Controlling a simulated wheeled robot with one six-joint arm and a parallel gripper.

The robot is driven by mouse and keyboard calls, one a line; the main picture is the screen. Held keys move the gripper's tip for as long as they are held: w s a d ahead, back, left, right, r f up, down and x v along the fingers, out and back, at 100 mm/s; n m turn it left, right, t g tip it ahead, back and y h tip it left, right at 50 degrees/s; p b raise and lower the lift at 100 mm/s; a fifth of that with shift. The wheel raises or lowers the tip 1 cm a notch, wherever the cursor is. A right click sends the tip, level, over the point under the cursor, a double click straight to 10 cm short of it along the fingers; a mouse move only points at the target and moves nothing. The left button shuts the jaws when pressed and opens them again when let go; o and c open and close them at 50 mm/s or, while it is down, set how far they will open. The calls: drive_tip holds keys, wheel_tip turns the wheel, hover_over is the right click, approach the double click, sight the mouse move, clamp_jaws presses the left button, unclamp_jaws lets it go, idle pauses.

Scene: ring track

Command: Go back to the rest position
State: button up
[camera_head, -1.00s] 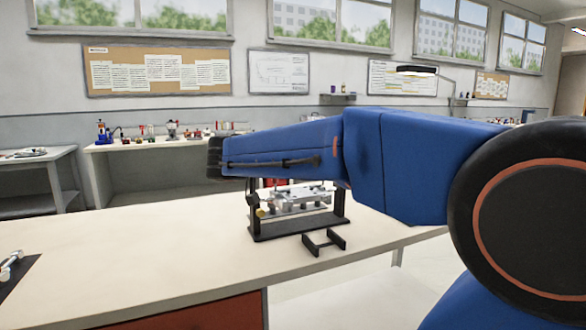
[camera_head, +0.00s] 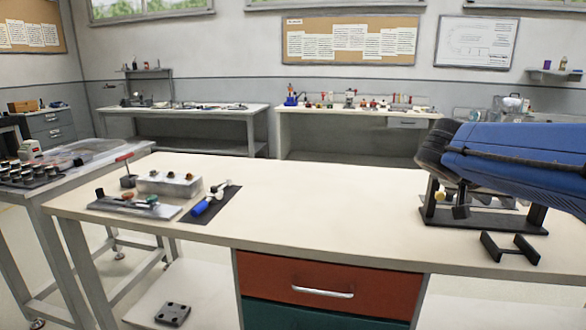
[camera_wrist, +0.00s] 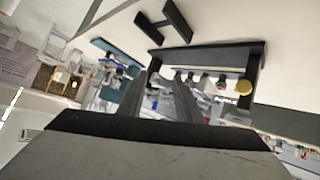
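My gripper (camera_wrist: 158,98) shows in the wrist view as two grey fingers standing apart, with nothing held between them. In the head view my blue arm enters from the right, and its dark end is above the black stand (camera_head: 483,222). The fingers cannot be made out there. In the wrist view the stand (camera_wrist: 205,49) appears tilted beyond the fingers, with a brass knob (camera_wrist: 243,87) at one post. The arm hides the upper part of the stand in the head view.
A small black bracket (camera_head: 510,248) lies in front of the stand. The workbench (camera_head: 320,205) is bare in its middle. At its left are a metal block (camera_head: 170,184), a plate and a blue-handled tool (camera_head: 208,204) on a dark mat. A drawer unit (camera_head: 325,285) is below.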

drive_tip(key=s+a+f+n+y, duration=1)
drive_tip(key=s+a+f, duration=0.7)
drive_tip(key=f, duration=0.2)
drive_tip(key=shift+s+a+f+t+y, duration=0.3)
drive_tip(key=shift+s+a+f, duration=0.05)
drive_tip(key=shift+a+f, duration=0.05)
drive_tip(key=shift+d, duration=0.15)
